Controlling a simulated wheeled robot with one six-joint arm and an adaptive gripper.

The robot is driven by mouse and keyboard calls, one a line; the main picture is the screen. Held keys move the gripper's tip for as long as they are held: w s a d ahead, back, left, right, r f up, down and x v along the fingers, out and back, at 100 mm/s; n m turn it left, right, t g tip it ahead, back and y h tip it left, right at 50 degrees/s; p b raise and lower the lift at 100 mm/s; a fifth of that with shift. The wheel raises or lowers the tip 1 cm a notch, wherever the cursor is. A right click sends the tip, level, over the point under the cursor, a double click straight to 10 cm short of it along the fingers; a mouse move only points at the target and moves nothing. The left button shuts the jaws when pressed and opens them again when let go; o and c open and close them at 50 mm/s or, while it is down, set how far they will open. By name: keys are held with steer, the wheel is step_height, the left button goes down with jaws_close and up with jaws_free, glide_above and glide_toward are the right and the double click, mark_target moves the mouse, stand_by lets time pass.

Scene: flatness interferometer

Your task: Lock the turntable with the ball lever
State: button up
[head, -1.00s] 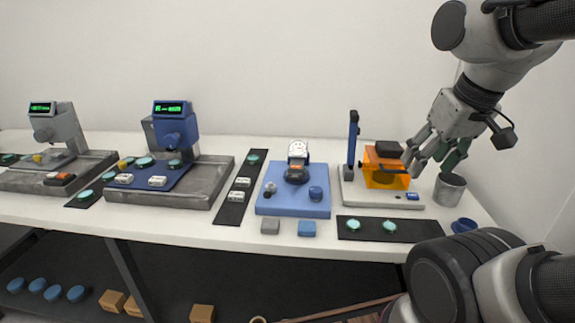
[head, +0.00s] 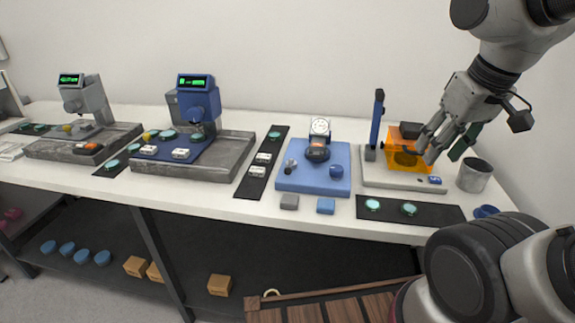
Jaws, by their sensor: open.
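A blue base plate (head: 296,181) on the bench carries a dial gauge (head: 320,127) above a dark round part with an orange band (head: 317,153), perhaps the turntable. A small lever with a dark ball end (head: 290,165) stands at the plate's left, and a blue knob (head: 336,171) at its right. I cannot tell whether the lever is locked. My gripper (head: 441,150) is open and seems empty. It hangs at the right, by the orange see-through box, well apart from the blue plate.
The orange box (head: 404,158) sits on a pale base (head: 385,181) with a blue post (head: 377,118). A grey cup (head: 474,175) stands to the right. A black strip (head: 442,214) with two green discs lies in front. Machines with green displays (head: 196,82) stand at left.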

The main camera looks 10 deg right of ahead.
steer(key=w+a+f+n+g+h, duration=0.1)
steer(key=w+a+f+n+g, duration=0.1)
steer(key=w+a+n, duration=0.3)
steer(key=w+a+f+n+g, duration=0.1)
steer(key=w+a+f+n, duration=0.15)
steer(key=a, duration=0.35)
steer(key=n+t+h, duration=0.2)
steer(key=n+h, duration=0.1)
steer(key=n, duration=1.9)
glide_toward(286, 169)
steer(key=f, duration=0.1)
steer(key=x, duration=0.8)
steer(key=shift+w+d, duration=0.1)
steer(key=shift+d, duration=0.05)
steer(key=shift+r, duration=0.1)
jaws_close()
